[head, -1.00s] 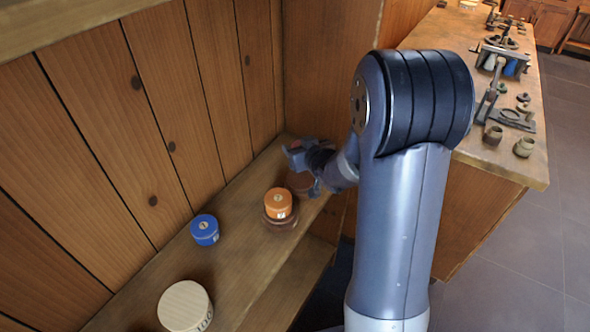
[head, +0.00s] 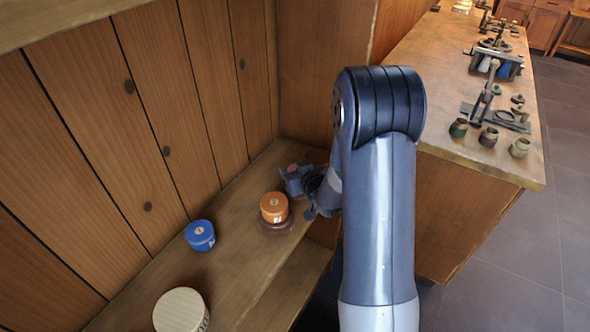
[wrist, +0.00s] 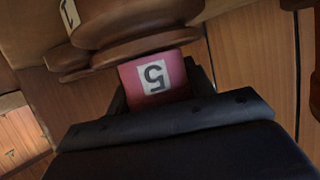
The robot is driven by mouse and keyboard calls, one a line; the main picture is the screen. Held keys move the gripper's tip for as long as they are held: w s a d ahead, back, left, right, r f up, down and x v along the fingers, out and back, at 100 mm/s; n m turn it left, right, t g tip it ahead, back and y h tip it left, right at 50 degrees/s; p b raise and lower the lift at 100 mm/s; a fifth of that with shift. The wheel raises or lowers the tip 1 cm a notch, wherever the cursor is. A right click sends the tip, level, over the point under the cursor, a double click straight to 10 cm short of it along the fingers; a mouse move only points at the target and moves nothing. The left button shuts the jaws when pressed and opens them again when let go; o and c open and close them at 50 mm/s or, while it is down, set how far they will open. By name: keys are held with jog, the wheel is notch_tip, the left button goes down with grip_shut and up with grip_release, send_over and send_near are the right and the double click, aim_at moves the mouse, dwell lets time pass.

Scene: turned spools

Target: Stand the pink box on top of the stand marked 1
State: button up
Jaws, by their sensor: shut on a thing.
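An orange round box (head: 274,207) sits on a brown base (head: 277,228), just left of my gripper. A blue round box (head: 200,236) and a pale wooden round piece (head: 181,311) stand nearer on the shelf (head: 240,258). A plank wall (head: 130,150) runs along the left.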

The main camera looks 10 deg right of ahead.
jog(key=o, duration=1)
jog(key=shift+f, duration=0.1)
jog(key=shift+c, duration=0.2)
jog(key=shift+r, duration=0.2)
jog(key=v, duration=1.2)
jog(key=shift+o, duration=0.2)
